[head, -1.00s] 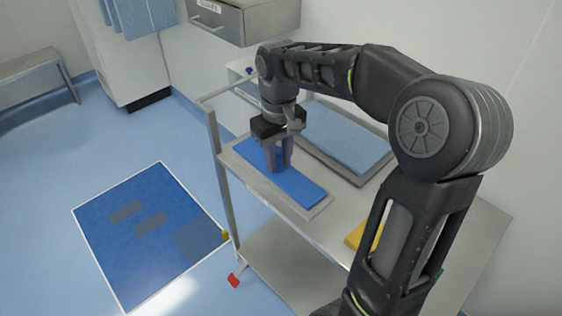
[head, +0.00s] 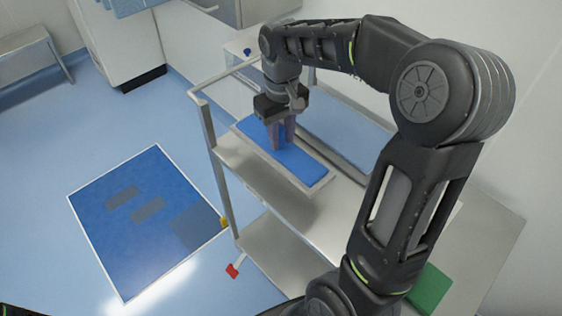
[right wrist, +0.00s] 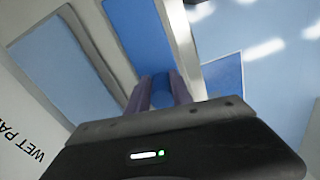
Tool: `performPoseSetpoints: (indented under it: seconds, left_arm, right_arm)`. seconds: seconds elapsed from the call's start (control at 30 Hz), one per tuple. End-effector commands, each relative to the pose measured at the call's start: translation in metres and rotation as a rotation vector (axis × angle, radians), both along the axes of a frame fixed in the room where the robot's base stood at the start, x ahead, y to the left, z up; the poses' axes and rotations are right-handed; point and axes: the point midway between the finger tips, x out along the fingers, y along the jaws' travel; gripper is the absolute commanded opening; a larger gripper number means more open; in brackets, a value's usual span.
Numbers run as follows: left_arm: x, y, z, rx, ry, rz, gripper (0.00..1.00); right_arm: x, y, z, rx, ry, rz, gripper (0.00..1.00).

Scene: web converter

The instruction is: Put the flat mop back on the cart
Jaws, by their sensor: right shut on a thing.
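The flat mop, a blue pad on a pale grey plate (head: 312,181), is under my right gripper (head: 283,146) in the head view. The gripper points down and is shut on the mop's middle. The mop is over the upper shelf of the metal cart (head: 247,164), inside its left edge; I cannot tell whether it touches the shelf. In the right wrist view the blue mop (right wrist: 142,35) runs away beyond the fingers (right wrist: 158,92). My left gripper is not in view.
A green block (head: 429,290) is at the near right, beside my arm. A blue floor mat (head: 147,220) lies left of the cart. The shelf in front of the mop is bare.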

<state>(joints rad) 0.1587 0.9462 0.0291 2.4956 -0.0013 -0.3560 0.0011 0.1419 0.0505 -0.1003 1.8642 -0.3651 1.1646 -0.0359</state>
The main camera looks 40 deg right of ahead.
Motion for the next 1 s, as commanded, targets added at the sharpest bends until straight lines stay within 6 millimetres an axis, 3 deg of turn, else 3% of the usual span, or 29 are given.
performPoseSetpoints:
  seconds: [0.2, 0.57, 0.83, 1.0]
  left_arm:
    - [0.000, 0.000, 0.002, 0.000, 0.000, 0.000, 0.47]
    - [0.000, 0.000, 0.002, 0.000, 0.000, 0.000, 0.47]
    - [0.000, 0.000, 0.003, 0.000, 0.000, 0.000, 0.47]
    - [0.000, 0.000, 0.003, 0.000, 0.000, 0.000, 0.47]
  right_arm:
    - [0.000, -0.001, -0.036, -0.001, 0.003, -0.001, 0.00]
    - [0.000, 0.000, -0.041, 0.000, 0.001, -0.001, 0.00]
    - [-0.001, 0.000, -0.073, 0.001, 0.003, -0.001, 0.00]
    - [0.000, 0.000, -0.077, 0.000, 0.000, -0.001, 0.00]
